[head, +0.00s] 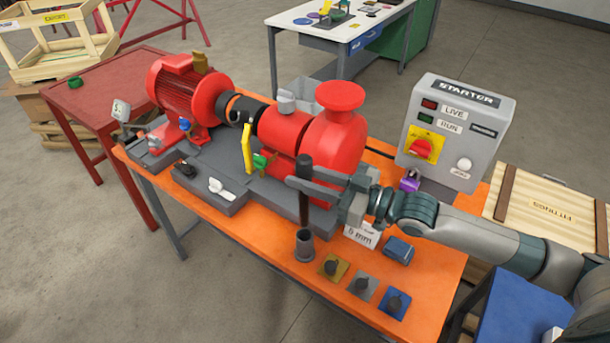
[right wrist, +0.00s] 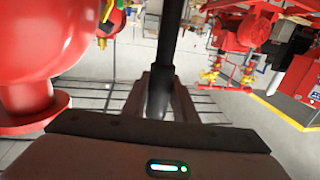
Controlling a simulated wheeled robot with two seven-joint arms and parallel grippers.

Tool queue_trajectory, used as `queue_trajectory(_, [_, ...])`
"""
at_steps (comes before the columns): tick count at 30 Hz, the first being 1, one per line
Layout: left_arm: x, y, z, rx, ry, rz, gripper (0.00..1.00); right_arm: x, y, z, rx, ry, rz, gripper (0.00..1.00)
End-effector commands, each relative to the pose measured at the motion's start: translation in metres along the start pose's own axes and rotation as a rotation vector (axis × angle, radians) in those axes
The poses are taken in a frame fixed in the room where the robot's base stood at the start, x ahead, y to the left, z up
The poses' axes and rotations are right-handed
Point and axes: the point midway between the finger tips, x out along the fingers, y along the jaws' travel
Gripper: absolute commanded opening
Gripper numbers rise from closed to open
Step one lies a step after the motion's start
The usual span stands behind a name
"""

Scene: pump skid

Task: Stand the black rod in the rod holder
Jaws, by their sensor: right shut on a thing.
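The black rod (head: 304,210) stands about upright in the jaws of my right gripper (head: 303,184). In the right wrist view the rod (right wrist: 168,40) rises between the two fingers (right wrist: 160,95), and the gripper is shut on it. The rod holder (head: 304,246) is a grey cup with a wider base on the orange bench. The rod's lower end is at the holder's mouth in the head view. I cannot tell whether it is inside the cup or just behind or above it. My left gripper is not in view.
The red pump (head: 333,140) stands close behind the gripper. The starter box (head: 456,130) is at the back right. A 5 mm label (head: 361,236), a blue block (head: 398,250) and three knobbed plates (head: 362,286) lie right of the holder. The bench left of the holder is narrow.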

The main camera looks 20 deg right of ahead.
Motion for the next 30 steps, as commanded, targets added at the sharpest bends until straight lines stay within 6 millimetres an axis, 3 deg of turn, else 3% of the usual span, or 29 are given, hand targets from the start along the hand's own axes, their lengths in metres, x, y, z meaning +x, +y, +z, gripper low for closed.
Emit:
queue_trajectory(9, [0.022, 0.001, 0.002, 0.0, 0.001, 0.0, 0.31, 0.0, 0.0, 0.023, 0.0, 0.003, 0.0, 0.0])
queue_trajectory(30, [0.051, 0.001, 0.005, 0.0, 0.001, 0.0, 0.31, 0.001, 0.0, 0.067, -0.001, 0.003, 0.0, 0.0])
